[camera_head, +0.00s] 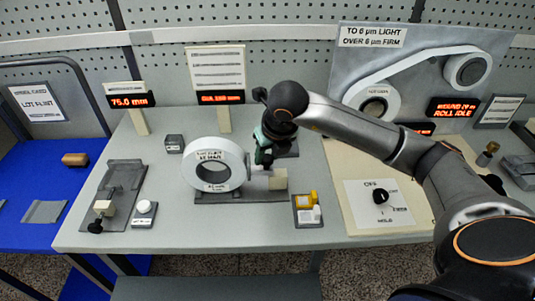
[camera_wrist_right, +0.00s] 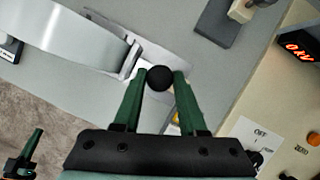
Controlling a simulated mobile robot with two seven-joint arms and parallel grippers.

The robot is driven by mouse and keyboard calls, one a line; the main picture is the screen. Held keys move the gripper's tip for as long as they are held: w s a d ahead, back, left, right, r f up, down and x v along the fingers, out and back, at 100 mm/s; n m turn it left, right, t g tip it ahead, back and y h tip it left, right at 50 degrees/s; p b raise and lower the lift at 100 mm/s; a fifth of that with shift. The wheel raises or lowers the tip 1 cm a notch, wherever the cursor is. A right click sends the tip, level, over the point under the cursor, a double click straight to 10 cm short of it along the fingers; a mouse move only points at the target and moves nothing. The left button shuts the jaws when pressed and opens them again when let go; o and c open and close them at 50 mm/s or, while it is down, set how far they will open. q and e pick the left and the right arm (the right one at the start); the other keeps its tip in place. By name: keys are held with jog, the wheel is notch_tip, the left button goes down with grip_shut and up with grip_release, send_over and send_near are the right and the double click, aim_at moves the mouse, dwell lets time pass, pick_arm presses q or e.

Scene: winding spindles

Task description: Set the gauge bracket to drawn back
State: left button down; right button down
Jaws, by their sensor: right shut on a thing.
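A white ring-shaped roll (camera_head: 214,165) with black print stands upright on a dark base (camera_head: 215,196) in the head view. Just right of it are a pale block (camera_head: 278,180) and a light disc-like part, which I take for the gauge bracket area. My right gripper (camera_head: 264,158) reaches down there from the right arm. In the right wrist view its green fingers (camera_wrist_right: 160,90) are shut on a round black knob (camera_wrist_right: 160,78), beside the white roll (camera_wrist_right: 75,35). The knob's join to the bracket is hidden. A green and black gripper part (camera_wrist_right: 25,152), apparently my left one, shows at the lower left edge.
A grey slide fixture (camera_head: 118,190) with a pale block and black knob stands at the left. A white button (camera_head: 145,207), a yellow part (camera_head: 304,199) and a dial panel (camera_head: 380,205) lie around. The table front between button and yellow part is clear.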

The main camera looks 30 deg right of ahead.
dwell(0.5)
jog(key=s+d+b, duration=0.1)
jog(key=d+b, duration=0.1)
jog(key=d, duration=0.1)
jog(key=shift+s+f, duration=0.1)
jog(key=shift+s, duration=0.3)
jog(key=shift+s+d, duration=0.25)
jog(key=shift+d, duration=0.15)
jog(key=c, duration=0.7)
grip_release()
jog(key=shift+s+d, duration=0.1)
jog(key=shift+c, duration=0.2)
jog(key=shift+r, duration=0.35)
jog(key=v, duration=1.2)
